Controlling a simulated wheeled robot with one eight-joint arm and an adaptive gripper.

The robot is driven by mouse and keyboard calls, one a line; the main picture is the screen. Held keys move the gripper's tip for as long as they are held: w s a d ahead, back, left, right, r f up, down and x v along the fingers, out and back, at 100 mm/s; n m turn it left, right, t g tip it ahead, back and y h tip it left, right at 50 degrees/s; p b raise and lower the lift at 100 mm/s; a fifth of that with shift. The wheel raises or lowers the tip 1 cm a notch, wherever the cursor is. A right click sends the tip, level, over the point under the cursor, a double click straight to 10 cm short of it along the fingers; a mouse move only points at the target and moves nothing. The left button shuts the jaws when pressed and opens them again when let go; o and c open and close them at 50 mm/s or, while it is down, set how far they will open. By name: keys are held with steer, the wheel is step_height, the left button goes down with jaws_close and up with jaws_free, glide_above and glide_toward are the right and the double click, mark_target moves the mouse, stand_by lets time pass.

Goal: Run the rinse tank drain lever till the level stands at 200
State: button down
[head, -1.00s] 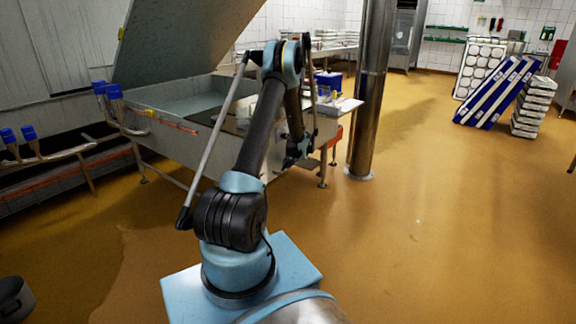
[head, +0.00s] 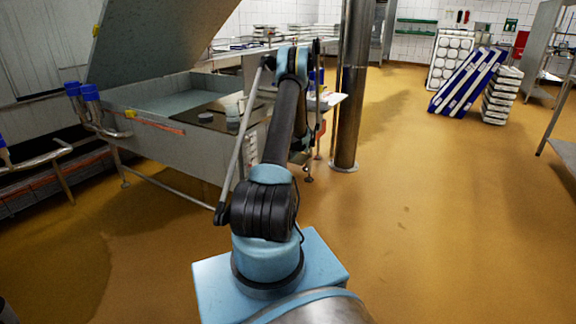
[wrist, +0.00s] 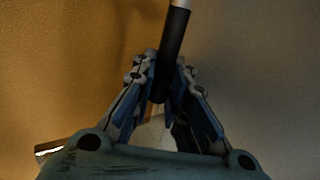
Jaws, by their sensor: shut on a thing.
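The steel tank (head: 165,150) stands left of centre in the head view, its lid (head: 150,45) raised. Grey-blue liquid or a pale inner floor (head: 165,92) shows inside; I cannot tell the level. A pale marked strip (head: 252,150) on its right side is too small to read. In the wrist view my gripper (wrist: 165,85) is shut on the black grip of a lever (wrist: 172,50), with a lighter metal rod at its top end. The grip's lower end sits between the blue-grey fingers.
A steel column (head: 350,90) stands close to the right of my arm. Pipes with blue caps (head: 88,95) are at left. Blue-and-white panels (head: 468,80) and stacked moulds (head: 502,95) stand at the back right. The floor (head: 430,220) at right is clear.

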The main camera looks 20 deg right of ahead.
steer(key=shift+s+d, duration=0.1)
steer(key=shift+s, duration=0.05)
steer(key=c, duration=1.8)
jaws_free()
steer(key=shift+c, duration=0.2)
steer(key=shift+s+d+r, duration=0.1)
steer(key=shift+d+r, duration=0.05)
steer(key=shift+r, duration=0.15)
steer(key=v, duration=1.1)
steer(key=shift+d, duration=0.1)
